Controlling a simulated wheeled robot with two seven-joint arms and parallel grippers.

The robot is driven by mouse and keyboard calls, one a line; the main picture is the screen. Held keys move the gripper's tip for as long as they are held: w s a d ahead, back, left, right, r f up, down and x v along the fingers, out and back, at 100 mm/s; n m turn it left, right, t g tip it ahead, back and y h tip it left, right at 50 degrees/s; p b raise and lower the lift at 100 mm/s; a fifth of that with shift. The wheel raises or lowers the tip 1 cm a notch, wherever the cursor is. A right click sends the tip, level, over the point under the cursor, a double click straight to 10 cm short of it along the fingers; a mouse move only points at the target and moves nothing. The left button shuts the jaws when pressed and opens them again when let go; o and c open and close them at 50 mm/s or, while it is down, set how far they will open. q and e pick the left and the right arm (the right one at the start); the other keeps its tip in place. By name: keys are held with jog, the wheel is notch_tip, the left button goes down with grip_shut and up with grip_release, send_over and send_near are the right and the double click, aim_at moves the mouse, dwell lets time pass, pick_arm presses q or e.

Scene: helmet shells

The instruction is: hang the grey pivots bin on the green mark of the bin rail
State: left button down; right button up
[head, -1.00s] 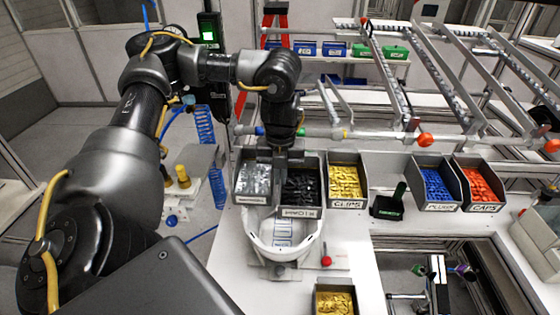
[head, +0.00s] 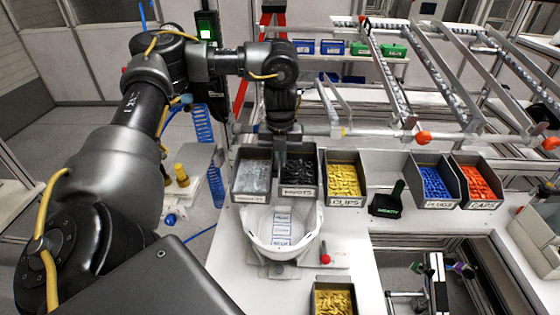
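The grey pivots bin (head: 298,190) holds black parts and has a white label on its front. It is in the head view, between a bin of grey parts and the yellow clips bin. My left gripper (head: 281,160) points down at the bin's left and rear side and appears shut on its wall; the fingertips are partly hidden. The bin rail (head: 345,132) runs behind the bins. My gripper and wrist cover part of it, and I cannot make out the green mark clearly. Whether the bin touches the rail is hidden. My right gripper is not in view.
The grey-parts bin (head: 252,180) is close on the left and the clips bin (head: 345,180) close on the right. A white helmet shell (head: 285,235) stands in front. A black scanner-like item (head: 387,204), plugs bin (head: 436,185) and caps bin (head: 478,185) are farther right.

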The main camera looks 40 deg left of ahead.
pick_arm(q)
jog(key=shift+f+b, duration=0.35)
jog(key=shift+f, duration=0.65)
jog(key=c, duration=1.6)
grip_release()
jog(key=shift+o, duration=0.2)
notch_tip(320, 180, up, 10)
jog(key=shift+d+r+b, duration=0.1)
jog(key=shift+b, duration=0.25)
jog(key=shift+r, duration=0.3)
